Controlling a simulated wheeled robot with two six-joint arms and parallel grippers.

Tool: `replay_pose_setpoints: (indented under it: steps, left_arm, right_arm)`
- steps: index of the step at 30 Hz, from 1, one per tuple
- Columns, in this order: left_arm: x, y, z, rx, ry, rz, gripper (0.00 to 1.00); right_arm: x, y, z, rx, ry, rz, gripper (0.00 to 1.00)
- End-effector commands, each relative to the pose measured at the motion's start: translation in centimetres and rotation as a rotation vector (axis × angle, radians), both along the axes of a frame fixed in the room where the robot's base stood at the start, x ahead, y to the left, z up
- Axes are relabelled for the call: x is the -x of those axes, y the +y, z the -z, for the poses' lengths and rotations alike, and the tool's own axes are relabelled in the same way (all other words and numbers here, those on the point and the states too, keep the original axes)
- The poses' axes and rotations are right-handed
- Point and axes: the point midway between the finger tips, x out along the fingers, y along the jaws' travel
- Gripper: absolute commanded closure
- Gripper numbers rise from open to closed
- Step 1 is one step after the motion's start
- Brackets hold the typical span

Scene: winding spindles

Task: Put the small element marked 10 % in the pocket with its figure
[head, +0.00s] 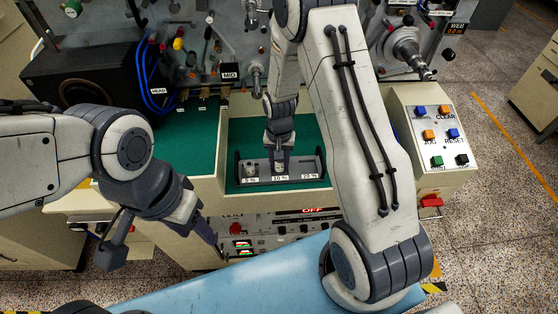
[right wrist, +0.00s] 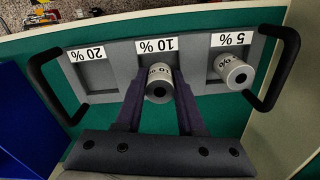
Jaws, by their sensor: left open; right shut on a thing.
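The grey tray (right wrist: 112,60) has three pockets labelled 5 %, 10 % and 20 %; in the head view its near wall (head: 305,181) faces me. The small grey cylindrical element marked 10 (right wrist: 160,74) is at the 10 % pocket, between the fingers of my right gripper (right wrist: 159,93), which is shut on it. Whether it rests on the pocket floor is not clear. In the head view my right gripper (head: 279,160) is over the tray's middle. My left gripper (head: 205,232) is open and empty, left of the tray and in front of the machine.
Another cylinder, marked 5 (right wrist: 234,70), sits in the 5 % pocket. The 20 % pocket (right wrist: 92,74) is empty. Black handles (right wrist: 281,68) rise at both tray ends. The tray lies on a green mat (head: 311,130) in a recess with cream walls. A button panel (head: 437,130) is at right.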

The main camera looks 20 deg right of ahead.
Motion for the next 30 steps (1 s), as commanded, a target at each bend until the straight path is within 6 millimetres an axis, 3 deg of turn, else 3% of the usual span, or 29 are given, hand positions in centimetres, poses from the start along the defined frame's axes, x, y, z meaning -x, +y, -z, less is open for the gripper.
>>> replay_pose_setpoints:
  steps: [14, 15, 17, 30]
  left_arm:
    - [0.0, 0.0, -0.01, 0.0, 0.0, 0.0, 0.5]
    - [0.0, 0.0, 0.0, 0.0, 0.0, 0.0, 0.5]
    - [0.01, 0.0, -0.1, 0.0, 0.0, 0.0, 0.5]
    - [0.0, -0.01, -0.2, 0.0, 0.0, 0.001, 0.5]
  right_arm:
    - [-0.05, 0.03, 1.28, 0.0, -0.002, -0.001, 1.0]
    - [-0.05, 0.03, 1.29, 0.0, -0.002, -0.002, 0.58]
    - [-0.05, 0.03, 1.19, 0.0, -0.002, -0.002, 0.35]
    - [-0.1, 0.02, 0.53, 0.0, -0.004, -0.001, 0.32]
